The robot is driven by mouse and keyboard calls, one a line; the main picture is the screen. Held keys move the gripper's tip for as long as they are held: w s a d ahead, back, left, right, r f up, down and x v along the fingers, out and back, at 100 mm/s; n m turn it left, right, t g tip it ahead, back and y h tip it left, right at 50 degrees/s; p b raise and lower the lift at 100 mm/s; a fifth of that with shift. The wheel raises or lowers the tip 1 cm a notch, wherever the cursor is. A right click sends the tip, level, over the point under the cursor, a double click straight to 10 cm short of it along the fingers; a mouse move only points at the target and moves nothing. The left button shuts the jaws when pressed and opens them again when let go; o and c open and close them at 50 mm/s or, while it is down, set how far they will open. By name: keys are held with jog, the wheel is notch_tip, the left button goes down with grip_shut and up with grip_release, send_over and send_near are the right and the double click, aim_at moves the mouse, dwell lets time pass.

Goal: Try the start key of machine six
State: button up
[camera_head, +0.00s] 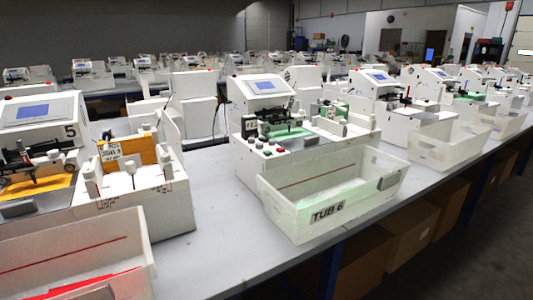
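The machine behind the tub marked TUB 6 (327,212) stands in the middle of the view; I take this white plotter (262,88) to be machine six. It has a blue screen (264,85) on its sloped top and a green sheet (290,133) on its bed. A group of small round keys or knobs (266,150) sits on its front left panel; their labels are too small to read, so I cannot tell which is the start key. My gripper is not in view.
A plotter marked 5 (45,115) with a yellow-orange sheet stands at the left, with a tub holding red material (70,255) before it. More plotters and tubs (450,145) line the grey bench (205,235) to the right. Brown boxes (412,238) sit below.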

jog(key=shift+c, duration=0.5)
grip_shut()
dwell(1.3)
